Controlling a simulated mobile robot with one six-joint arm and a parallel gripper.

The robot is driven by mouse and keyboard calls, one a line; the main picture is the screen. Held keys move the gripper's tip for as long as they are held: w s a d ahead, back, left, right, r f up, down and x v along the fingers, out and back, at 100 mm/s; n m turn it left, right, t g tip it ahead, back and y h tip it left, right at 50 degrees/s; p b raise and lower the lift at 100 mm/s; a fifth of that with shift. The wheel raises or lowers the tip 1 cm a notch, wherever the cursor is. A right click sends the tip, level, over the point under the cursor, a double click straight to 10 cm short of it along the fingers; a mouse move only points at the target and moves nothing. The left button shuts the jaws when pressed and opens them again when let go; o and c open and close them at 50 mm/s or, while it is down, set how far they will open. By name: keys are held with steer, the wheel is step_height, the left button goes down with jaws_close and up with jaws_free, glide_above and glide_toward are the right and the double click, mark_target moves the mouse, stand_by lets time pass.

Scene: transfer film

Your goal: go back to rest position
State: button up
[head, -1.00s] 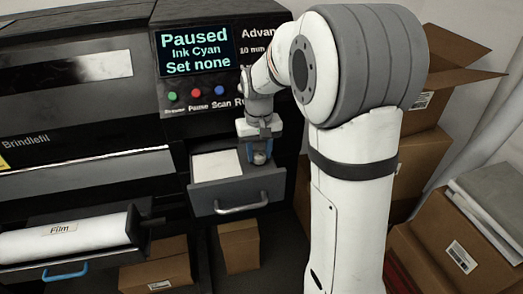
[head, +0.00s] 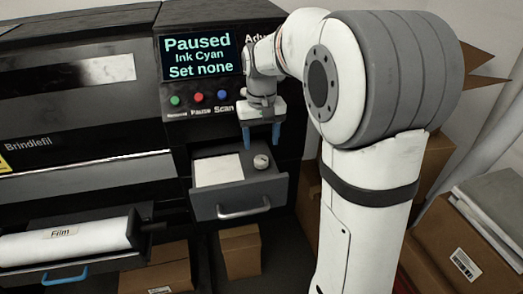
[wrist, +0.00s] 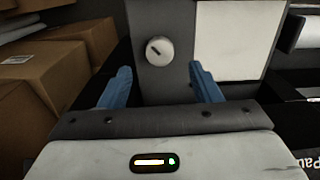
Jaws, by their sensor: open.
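My gripper (head: 262,135) is open and empty, with blue fingers pointing down above the open grey drawer (head: 243,211). In the wrist view its two blue fingers (wrist: 162,85) stand wide apart. A small round white knob-like piece (head: 261,162) with a dark mark on top sits in the drawer below the fingers, apart from them. It also shows in the wrist view (wrist: 159,50), beyond the fingertips. A white sheet or pad (head: 218,170) lies in the drawer to its left.
The printer screen (head: 203,54) reads Paused, Ink Cyan, Set none, above colored buttons (head: 197,97). A film roll (head: 65,242) is on an open tray at left. Cardboard boxes (head: 450,250) stand at right and below the drawer. Free air lies in front of the printer.

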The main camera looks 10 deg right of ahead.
steer(key=shift+r, duration=0.75)
steer(key=shift+s+r, duration=0.1)
steer(key=shift+s, duration=0.2)
steer(key=s+f+t, duration=0.2)
steer(key=s+t, duration=0.1)
steer(key=s, duration=1.8)
steer(key=shift+d+f, duration=0.35)
steer(key=shift+d, duration=0.1)
steer(key=shift+c, duration=0.5)
